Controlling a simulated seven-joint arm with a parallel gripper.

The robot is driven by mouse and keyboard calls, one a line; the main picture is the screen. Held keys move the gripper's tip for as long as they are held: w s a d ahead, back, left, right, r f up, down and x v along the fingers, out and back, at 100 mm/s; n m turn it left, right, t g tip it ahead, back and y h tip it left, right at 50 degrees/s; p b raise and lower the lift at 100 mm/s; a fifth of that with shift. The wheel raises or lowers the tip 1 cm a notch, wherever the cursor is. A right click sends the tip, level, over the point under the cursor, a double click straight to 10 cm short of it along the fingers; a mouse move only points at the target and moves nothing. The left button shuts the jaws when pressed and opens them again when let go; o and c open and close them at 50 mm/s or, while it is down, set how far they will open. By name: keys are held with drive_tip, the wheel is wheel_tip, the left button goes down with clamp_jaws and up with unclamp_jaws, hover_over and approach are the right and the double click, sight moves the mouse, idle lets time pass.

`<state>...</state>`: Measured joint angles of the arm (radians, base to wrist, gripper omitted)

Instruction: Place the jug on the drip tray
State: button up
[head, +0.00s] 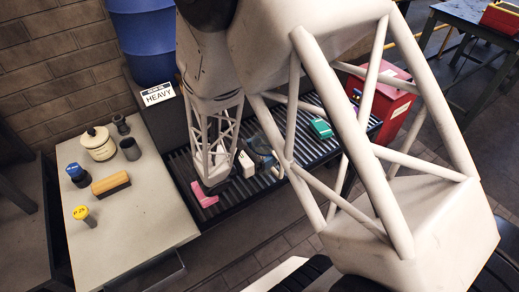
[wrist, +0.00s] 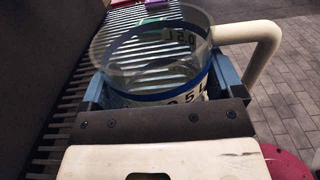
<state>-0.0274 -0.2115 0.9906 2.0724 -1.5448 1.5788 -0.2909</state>
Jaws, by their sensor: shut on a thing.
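The jug (wrist: 160,85) is clear, with a blue band, dark markings and a cream handle (wrist: 262,50) on its right in the wrist view. My gripper (wrist: 160,88) has its blue fingers on opposite sides of the jug and is shut on it. In the head view my gripper (head: 262,160) and the jug are small and partly hidden by my arm.
A blue barrel (head: 150,45) stands behind a "HEAVY" sign (head: 158,94). A pink item (head: 203,196) and a teal item (head: 320,128) lie on the slats. The left table (head: 130,225) holds a cream pot (head: 98,143), a brush (head: 111,184) and small containers. A red box (head: 385,105) stands right.

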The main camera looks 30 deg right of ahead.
sight(259, 143)
drive_tip(key=shift+w+d+f, duration=0.1)
drive_tip(key=shift+w+d, duration=0.15)
drive_tip(key=shift+w, duration=0.45)
drive_tip(key=shift+w+d+f, duration=0.1)
drive_tip(key=shift+w+d, duration=0.15)
drive_tip(key=shift+w, duration=0.4)
drive_tip(key=shift+w+d, duration=0.25)
drive_tip(key=shift+w, duration=0.45)
drive_tip(key=shift+f, duration=0.1)
drive_tip(key=shift+f, duration=1.65)
drive_tip(key=shift+f, duration=0.15)
drive_tip(key=o, duration=0.8)
drive_tip(key=shift+a, duration=6)
